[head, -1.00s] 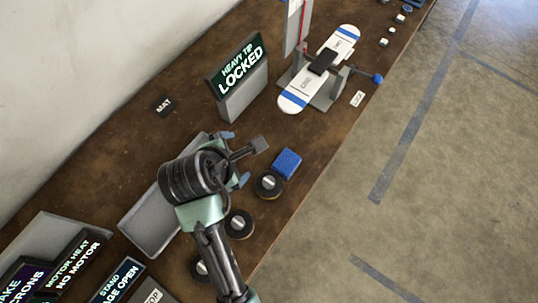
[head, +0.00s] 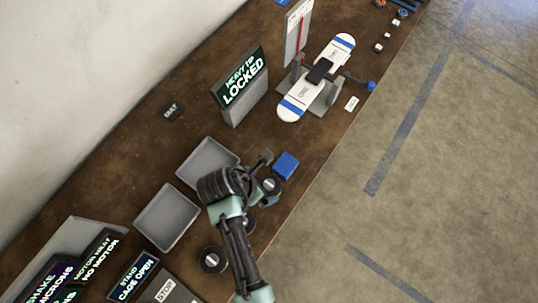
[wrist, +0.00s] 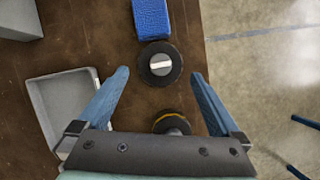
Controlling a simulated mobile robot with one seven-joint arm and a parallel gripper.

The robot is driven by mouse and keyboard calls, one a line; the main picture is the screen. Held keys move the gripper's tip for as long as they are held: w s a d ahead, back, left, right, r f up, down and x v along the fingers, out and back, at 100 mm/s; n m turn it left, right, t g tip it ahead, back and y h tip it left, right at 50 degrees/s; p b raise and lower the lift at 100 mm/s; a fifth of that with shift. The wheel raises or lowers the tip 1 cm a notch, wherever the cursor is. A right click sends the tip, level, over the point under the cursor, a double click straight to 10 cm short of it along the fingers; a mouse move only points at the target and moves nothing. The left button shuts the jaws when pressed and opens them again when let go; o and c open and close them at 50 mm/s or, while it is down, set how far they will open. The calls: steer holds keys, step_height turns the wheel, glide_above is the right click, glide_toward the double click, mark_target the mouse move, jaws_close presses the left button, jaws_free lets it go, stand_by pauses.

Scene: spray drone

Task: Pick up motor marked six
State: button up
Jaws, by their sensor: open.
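Several round black motors with pale caps sit along the table's front side. One motor (head: 271,186) is beside a blue block. Another (head: 250,222) is partly hidden by my arm, and a third (head: 212,260) is nearer. I cannot read a six on any of them. My gripper (wrist: 160,76) is open and empty above the table, its blue fingers spread. In the wrist view, one motor (wrist: 160,65) lies between and slightly beyond the fingertips. A second motor (wrist: 172,124) is between the fingers, partly covered by the gripper's body.
The blue block (head: 286,166) lies just past the motors. Two grey trays (head: 168,217) stand to the left, empty where visible. A "HEAVY TIP LOCKED" sign (head: 240,85) and a propeller on a stand (head: 318,78) are farther back. Other signs (head: 132,275) stand at lower left.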

mark_target(267, 185)
steer(key=shift+p+x, duration=0.35)
steer(key=shift+x, duration=2.25)
steer(key=shift+r, duration=0.1)
jaws_close()
